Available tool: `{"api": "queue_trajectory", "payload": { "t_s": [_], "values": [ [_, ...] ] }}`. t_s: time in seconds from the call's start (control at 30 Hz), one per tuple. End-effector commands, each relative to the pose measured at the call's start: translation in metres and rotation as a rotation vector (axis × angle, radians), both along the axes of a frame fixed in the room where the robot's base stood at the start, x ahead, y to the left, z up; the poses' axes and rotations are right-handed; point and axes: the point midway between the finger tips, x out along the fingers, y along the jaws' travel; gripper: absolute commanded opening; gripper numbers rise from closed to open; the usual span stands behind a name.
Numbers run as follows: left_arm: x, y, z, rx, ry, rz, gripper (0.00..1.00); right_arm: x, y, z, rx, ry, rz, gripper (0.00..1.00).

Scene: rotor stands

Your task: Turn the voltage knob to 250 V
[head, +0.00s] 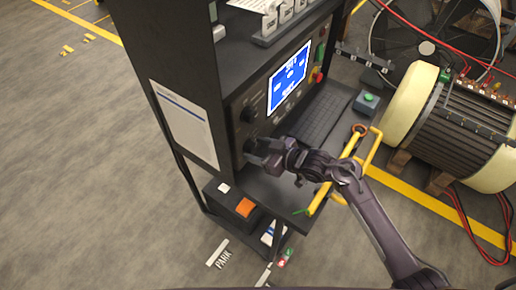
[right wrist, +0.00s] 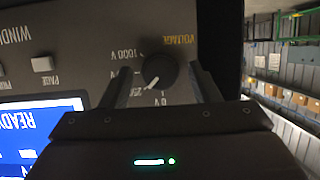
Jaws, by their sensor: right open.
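The voltage knob (right wrist: 160,70) is a round dark knob on the grey panel, upside down in the right wrist view. Its white pointer line slants to the lower left of the picture, toward a label that seems to read 250 and is partly hidden by my gripper. A 1000 V label (right wrist: 127,54) stands to its upper left. My right gripper (right wrist: 161,84) is open, with one finger on each side of the knob and gaps visible between. In the head view my right gripper (head: 258,153) is at the console's lower front panel, largely covering the knob area. My left gripper is not in view.
The console has a lit blue screen (head: 289,78), a keyboard shelf (head: 318,118) and another dark knob (head: 247,114) close above my gripper. A red stop button (head: 318,76) is at the right. A yellow handle (head: 369,150) stands near my right forearm.

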Motion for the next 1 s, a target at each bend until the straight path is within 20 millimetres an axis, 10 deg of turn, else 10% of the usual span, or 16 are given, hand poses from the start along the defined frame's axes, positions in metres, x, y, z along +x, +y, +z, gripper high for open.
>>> {"api": "queue_trajectory", "payload": {
  "t_s": [0.5, 1.0],
  "values": [
    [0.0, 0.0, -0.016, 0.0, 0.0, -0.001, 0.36, -0.038, -0.056, 0.023, -0.002, 0.0, 0.0, 0.56],
    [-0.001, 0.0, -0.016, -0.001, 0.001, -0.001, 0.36, -0.04, -0.059, 0.027, 0.0, 0.0, -0.001, 0.56]
  ]
}}
